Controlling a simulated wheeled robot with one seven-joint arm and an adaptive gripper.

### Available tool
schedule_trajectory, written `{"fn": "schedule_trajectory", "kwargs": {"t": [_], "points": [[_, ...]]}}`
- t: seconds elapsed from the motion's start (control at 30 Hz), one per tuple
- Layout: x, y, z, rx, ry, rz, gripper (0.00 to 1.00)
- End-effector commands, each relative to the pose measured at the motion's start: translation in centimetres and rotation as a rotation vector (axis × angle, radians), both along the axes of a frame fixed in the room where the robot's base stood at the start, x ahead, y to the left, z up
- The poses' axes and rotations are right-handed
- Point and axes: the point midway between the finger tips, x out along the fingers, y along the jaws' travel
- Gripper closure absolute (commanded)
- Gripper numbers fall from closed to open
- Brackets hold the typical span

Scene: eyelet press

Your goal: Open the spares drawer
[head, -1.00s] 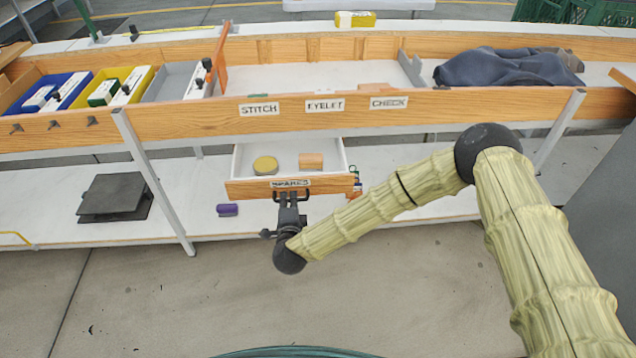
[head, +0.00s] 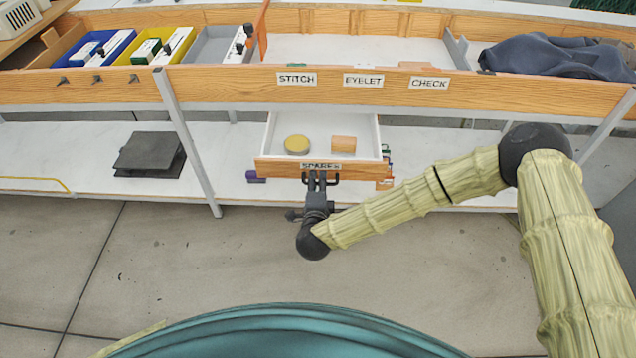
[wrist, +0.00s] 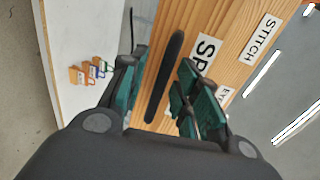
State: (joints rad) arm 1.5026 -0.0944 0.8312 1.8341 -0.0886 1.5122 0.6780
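The spares drawer (head: 270,139) stands pulled out below the bench front. Its wooden front carries the SPARES label (head: 321,166). Inside lie a round yellow-topped tin (head: 297,145) and a small wooden block (head: 343,144). My gripper (head: 317,179) is at the dark handle (head: 336,181) on the drawer front. In the wrist view, the handle bar (wrist: 165,75) runs between the fingers of my gripper (wrist: 160,92), with a visible gap on both sides. The fingers are apart and not closed on the bar. The drawer's back end is hidden under the bench.
Blue (head: 70,65), yellow (head: 125,57) and grey bins stand on the bench at left. A dark cloth (head: 555,57) lies at right. A purple object (head: 256,177) sits on the lower shelf beside the drawer. Bench legs (head: 187,145) flank the drawer; the floor in front is clear.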

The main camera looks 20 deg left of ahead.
Motion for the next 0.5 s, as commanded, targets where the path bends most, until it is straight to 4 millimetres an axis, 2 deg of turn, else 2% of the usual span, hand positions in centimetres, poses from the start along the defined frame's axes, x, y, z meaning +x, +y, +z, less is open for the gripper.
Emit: {"fn": "schedule_trajectory", "kwargs": {"t": [0.27,0.37,0.5], "points": [[-0.1,0.0,0.1,0.000,0.000,0.000,0.68],[-0.7,-0.3,0.2,0.000,0.000,0.001,0.68],[-2.5,-1.0,0.6,0.000,0.001,0.002,0.68]]}}
